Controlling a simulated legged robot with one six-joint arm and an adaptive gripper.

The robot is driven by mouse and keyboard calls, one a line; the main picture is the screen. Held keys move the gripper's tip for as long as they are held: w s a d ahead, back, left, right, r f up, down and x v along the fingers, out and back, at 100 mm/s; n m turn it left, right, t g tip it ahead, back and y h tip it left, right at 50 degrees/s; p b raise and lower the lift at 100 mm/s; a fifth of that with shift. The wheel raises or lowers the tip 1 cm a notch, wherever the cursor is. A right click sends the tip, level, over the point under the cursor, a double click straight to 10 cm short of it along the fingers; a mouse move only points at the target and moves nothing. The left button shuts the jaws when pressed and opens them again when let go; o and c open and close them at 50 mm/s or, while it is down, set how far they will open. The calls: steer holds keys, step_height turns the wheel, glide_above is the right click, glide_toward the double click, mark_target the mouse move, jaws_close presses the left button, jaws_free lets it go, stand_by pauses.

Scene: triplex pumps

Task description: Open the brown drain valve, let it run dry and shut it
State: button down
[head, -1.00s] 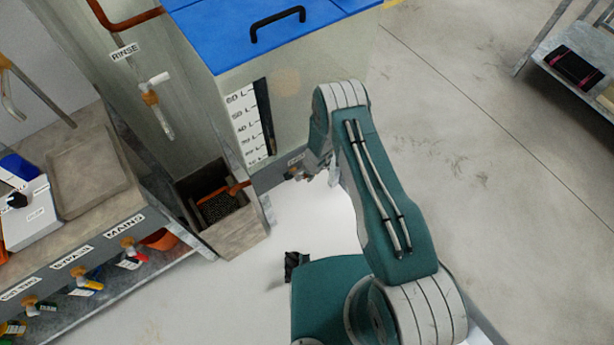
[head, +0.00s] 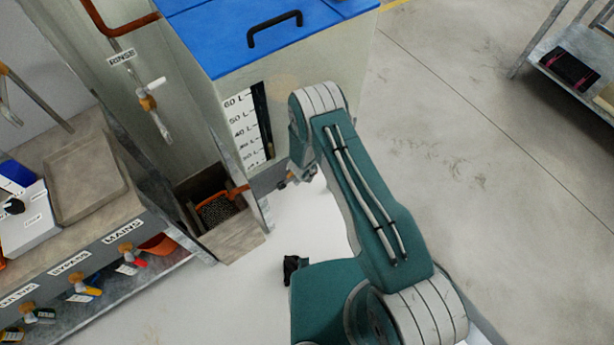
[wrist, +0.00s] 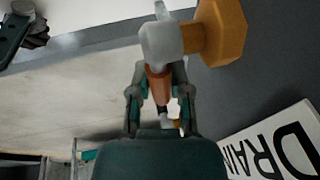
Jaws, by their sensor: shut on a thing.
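The drain valve shows in the wrist view with an orange-brass body (wrist: 222,32), a grey cap (wrist: 161,45) and a brown lever (wrist: 158,85). The white DRAIN label (wrist: 275,145) is at the lower right there. My gripper (wrist: 160,78) is shut on the brown lever, one finger on each side of it. In the head view my gripper (head: 303,177) is at the low front of the tank (head: 205,95), partly hidden by my arm. The lever's angle and any water flow cannot be made out.
The tank has a blue lid (head: 265,35) and a litre scale (head: 240,128) with a dark strip beside it. Left of my gripper stands an open box with a grate (head: 215,208). A bench with labelled valves (head: 78,282) is at the left.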

steer(key=c, duration=0.5)
jaws_free()
steer(key=shift+a, duration=0.15)
steer(key=shift+c, duration=0.2)
steer(key=v, duration=1.2)
